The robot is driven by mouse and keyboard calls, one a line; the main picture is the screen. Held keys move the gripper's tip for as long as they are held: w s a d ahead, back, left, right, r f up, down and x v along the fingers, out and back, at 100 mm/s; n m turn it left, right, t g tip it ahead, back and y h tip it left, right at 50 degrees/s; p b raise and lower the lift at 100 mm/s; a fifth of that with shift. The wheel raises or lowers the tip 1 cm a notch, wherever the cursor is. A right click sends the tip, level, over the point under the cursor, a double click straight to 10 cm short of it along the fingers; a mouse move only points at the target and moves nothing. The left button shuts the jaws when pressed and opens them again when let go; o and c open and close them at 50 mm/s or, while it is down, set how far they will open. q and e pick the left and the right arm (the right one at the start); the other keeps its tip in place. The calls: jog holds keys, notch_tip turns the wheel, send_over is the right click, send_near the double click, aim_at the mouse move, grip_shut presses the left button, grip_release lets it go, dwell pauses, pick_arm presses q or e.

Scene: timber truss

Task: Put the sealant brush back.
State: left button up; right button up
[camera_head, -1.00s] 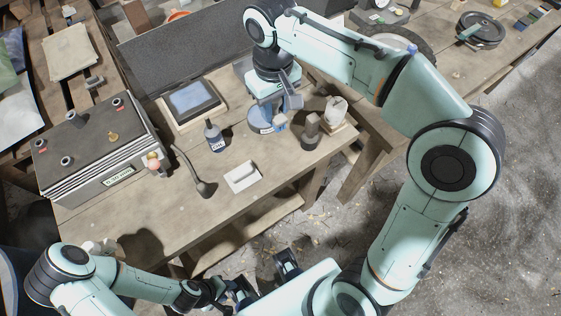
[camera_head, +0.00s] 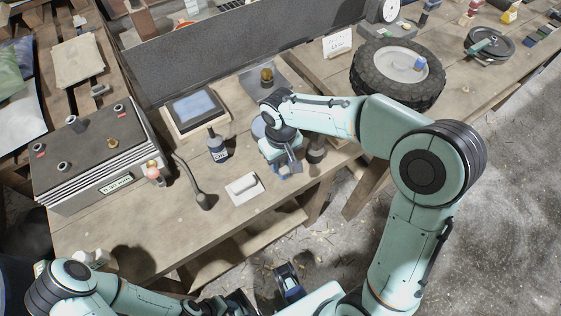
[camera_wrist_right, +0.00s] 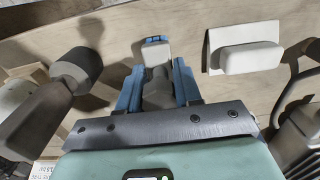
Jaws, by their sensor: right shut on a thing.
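My right gripper (camera_head: 292,166) is low over the front right part of the workbench. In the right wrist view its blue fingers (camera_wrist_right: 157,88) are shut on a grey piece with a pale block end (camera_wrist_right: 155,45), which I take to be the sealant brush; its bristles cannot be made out. A round blue tin (camera_head: 259,128) stands behind this gripper, partly hidden by it. My left gripper (camera_head: 242,302) is low at the bottom of the head view, partly cut off, its jaws unclear.
A dark mallet-like tool (camera_wrist_right: 75,70) stands beside the right gripper. A white float (camera_head: 244,188), a dark bottle (camera_head: 217,145) and a ladle-like tool (camera_head: 203,198) are to the left. A tablet (camera_head: 194,107) lies behind. A wheel (camera_head: 398,72) is at the right.

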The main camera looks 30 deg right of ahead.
jog(key=shift+f, duration=0.55)
jog(key=shift+f, duration=0.2)
jog(key=o, duration=1)
jog(key=shift+r, duration=0.15)
jog(key=shift+r, duration=0.35)
notch_tip(320, 180, up, 12)
jog(key=shift+f+p, duration=0.25)
jog(key=shift+p, duration=0.7)
